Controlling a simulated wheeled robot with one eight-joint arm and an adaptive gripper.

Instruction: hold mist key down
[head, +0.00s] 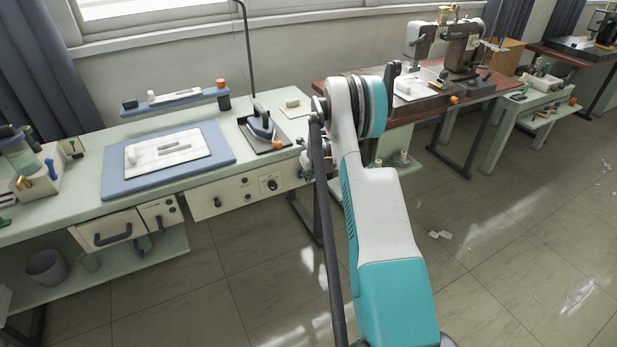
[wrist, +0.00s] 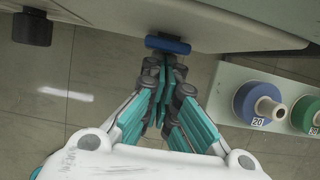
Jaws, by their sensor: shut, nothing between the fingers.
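In the wrist view a small blue bar (wrist: 168,45), which looks like the mist key, sticks out from the edge of a pale panel. My gripper (wrist: 166,68) is shut and empty, its fingertips right at this bar. They look close to it or touching; I cannot tell which, nor whether the bar is pressed. In the head view my gripper (head: 304,160) is at the right end of the pale control panel (head: 232,197) and partly hidden by my arm. The blue bar cannot be made out there.
The panel front has dark knobs (head: 269,184). An iron (head: 262,125) stands above it on the bench, left of my arm. A blue spool (wrist: 258,104) and a green spool (wrist: 305,115) sit right of my gripper. A brown sewing table (head: 420,105) stands at right.

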